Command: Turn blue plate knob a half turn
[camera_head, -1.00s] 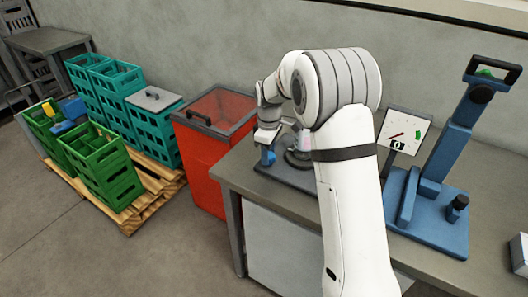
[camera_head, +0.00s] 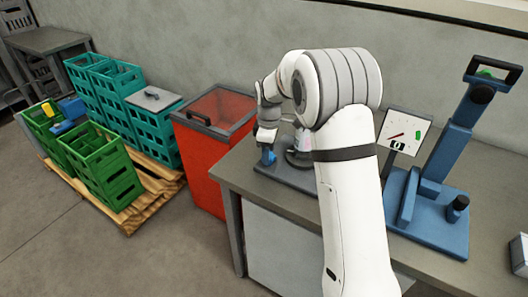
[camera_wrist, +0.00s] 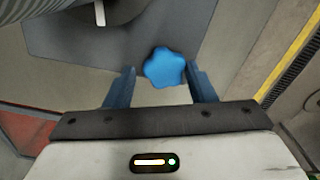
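The blue knob (camera_wrist: 165,68) is star-shaped and shows in the middle of the wrist view, over the edge of a grey plate (camera_wrist: 60,42). My gripper (camera_wrist: 162,82) is open, with one blue finger to the left and one to the right of the knob. Gaps show on both sides, and the knob reaches a little past the fingertips. I cannot tell the height between fingers and knob. In the head view my gripper (camera_head: 267,157) is above the left part of the bench, and the knob cannot be told apart from the blue fingers.
A dark round part (camera_wrist: 85,18) is close by at the upper left of the wrist view.

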